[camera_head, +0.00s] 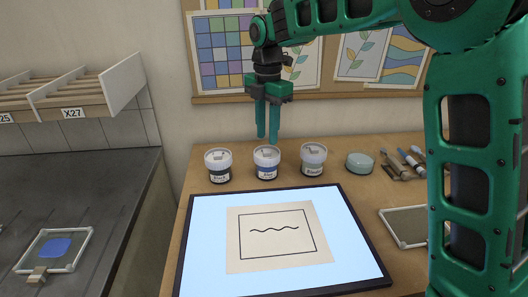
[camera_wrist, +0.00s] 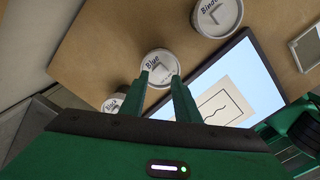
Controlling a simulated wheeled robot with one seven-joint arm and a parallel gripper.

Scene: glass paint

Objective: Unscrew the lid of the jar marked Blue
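The jar marked Blue (camera_head: 266,170) is the middle of three jars on the wooden table, upright, with a pale lid (camera_head: 266,153). In the wrist view its lid (camera_wrist: 160,62) faces me, with the word Blue and an angular mark on it. My gripper (camera_head: 267,138) points down just above this jar. In the wrist view my gripper (camera_wrist: 159,76) has its two fingers apart, tips overlapping the lower part of the lid in the picture. Nothing is held between them. Whether the fingertips touch the lid cannot be told.
A dark-labelled jar (camera_head: 218,175) stands close on the left and the Binder jar (camera_head: 313,167) close on the right. A lit panel (camera_head: 205,260) with a line drawing lies in front. A round greenish container (camera_head: 360,163) and several tools lie to the right. The pinboard wall (camera_head: 340,95) is behind.

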